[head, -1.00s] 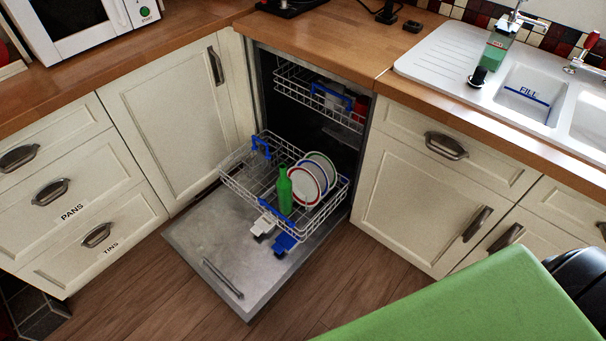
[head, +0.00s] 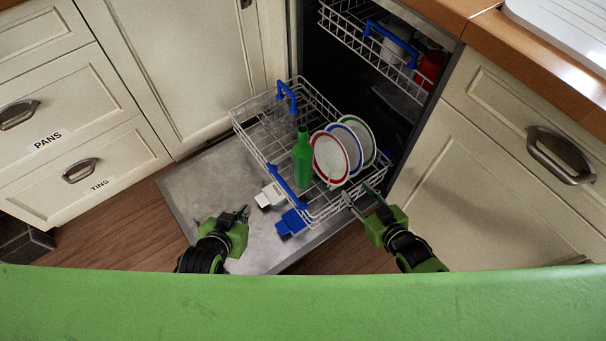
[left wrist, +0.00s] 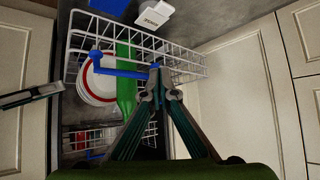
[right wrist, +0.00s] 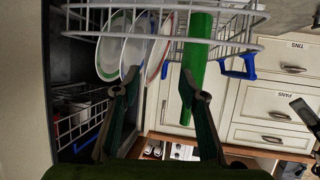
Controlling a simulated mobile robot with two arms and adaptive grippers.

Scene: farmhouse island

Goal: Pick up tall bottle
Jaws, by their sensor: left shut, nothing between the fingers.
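The tall green bottle (head: 302,162) stands in the pulled-out lower dishwasher rack (head: 240,128), left of several plates. It also shows in the left wrist view (left wrist: 126,80) and the right wrist view (right wrist: 197,55), beyond the rack wires. My left gripper (head: 244,213) is shut and empty, in front of the rack and to the left of the bottle. My right gripper (head: 360,197) is open and empty near the rack's front right corner, to the right of the bottle. Neither gripper touches the bottle.
Rimmed plates (head: 331,158) stand right beside the bottle. A white item (head: 269,196) and a blue item (head: 291,222) are at the rack's front. The open dishwasher door (head: 205,180) lies below; the upper rack (head: 372,42) is behind. Cabinets flank both sides.

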